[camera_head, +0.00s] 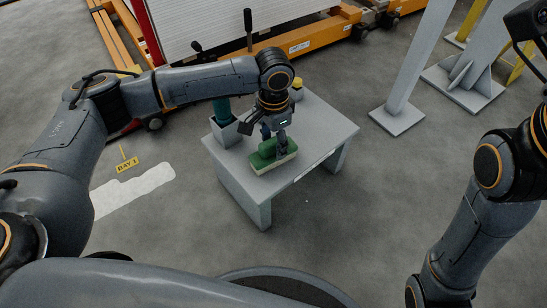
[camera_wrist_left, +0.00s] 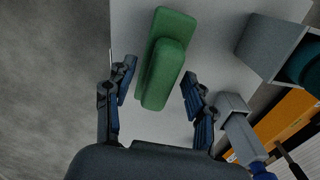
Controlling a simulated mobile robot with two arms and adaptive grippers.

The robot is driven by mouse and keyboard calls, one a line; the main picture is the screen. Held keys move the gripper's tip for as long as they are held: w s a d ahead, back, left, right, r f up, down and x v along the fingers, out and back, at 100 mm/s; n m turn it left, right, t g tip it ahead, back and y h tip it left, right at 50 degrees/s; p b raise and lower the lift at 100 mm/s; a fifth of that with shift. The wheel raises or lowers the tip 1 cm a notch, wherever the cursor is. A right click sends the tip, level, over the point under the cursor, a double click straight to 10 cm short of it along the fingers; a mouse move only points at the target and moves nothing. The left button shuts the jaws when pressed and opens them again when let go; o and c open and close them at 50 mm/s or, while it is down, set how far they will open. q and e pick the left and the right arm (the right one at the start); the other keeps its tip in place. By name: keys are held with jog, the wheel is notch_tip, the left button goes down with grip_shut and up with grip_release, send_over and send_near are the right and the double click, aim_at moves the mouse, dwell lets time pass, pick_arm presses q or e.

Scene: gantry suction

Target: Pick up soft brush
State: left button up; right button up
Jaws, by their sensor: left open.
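The soft brush (camera_head: 263,158) has a green body over a pale base and lies on the grey table (camera_head: 310,125), near its front left edge. My left gripper (camera_head: 279,150) is directly over the brush, pointing down. In the left wrist view, the green brush (camera_wrist_left: 163,65) extends up from between the two spread fingers of my left gripper (camera_wrist_left: 158,90). There is a gap on each side, and the fingers do not grip it. The brush's underside is hidden. My right arm shows at the right edge, but its gripper is out of view.
A grey open box (camera_head: 226,130) holding a teal item stands on the table left of the brush. A yellow object (camera_head: 297,88) stands at the table's back. A grey post (camera_head: 398,115) rises from the floor at the right. The table's right part is clear.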

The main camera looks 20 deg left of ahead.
pick_arm(q)
jog(key=shift+f, duration=0.35)
grip_shut()
jog(key=shift+r, duration=0.15)
